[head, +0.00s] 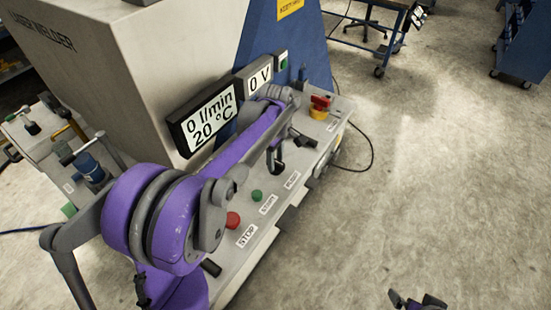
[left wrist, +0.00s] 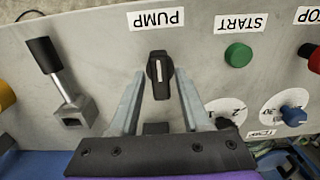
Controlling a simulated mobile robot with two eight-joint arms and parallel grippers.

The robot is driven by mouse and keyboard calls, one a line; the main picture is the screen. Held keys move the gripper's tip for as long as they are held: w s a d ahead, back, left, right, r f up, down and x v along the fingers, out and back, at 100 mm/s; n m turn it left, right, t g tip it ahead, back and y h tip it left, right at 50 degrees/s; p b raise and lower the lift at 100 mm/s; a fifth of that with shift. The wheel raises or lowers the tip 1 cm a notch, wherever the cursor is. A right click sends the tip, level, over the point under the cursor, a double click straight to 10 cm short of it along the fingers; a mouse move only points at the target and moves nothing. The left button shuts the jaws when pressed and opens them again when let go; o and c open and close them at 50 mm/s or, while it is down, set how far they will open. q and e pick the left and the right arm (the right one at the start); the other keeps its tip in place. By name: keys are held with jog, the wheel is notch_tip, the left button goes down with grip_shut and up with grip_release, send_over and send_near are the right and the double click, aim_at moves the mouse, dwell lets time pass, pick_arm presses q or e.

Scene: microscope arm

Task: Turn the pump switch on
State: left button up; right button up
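The pump switch (left wrist: 160,74) is a black rotary knob with a white line, beside the upside-down PUMP label (left wrist: 155,19) in the left wrist view. Its white line points roughly up and down in that view. My left gripper (left wrist: 160,88) is open, with one finger on each side of the knob; I cannot tell whether they touch it. In the head view my left gripper (head: 276,158) is over the panel near the PUMP label (head: 292,180), and the knob is not clear there. My right gripper (head: 416,301) shows only partly at the bottom edge; its opening is unclear.
The red stop button (head: 233,220) and a red-yellow switch (head: 320,106) are on the panel. The display (head: 209,118) reads 0 l/min, 20 °C.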

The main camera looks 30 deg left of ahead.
pick_arm(q)
grip_shut()
jog(key=shift+m, duration=0.4)
jog(key=m, duration=0.3)
jog(key=shift+m+b, duration=0.3)
jog(key=shift+b, duration=0.05)
jog(key=m, duration=0.4)
jog(key=shift+m, duration=0.3)
jog(key=m+b, duration=0.1)
jog(key=m, duration=0.3)
jog(key=shift+m, duration=2.5)
jog(key=shift+o, duration=1.3)
grip_release()
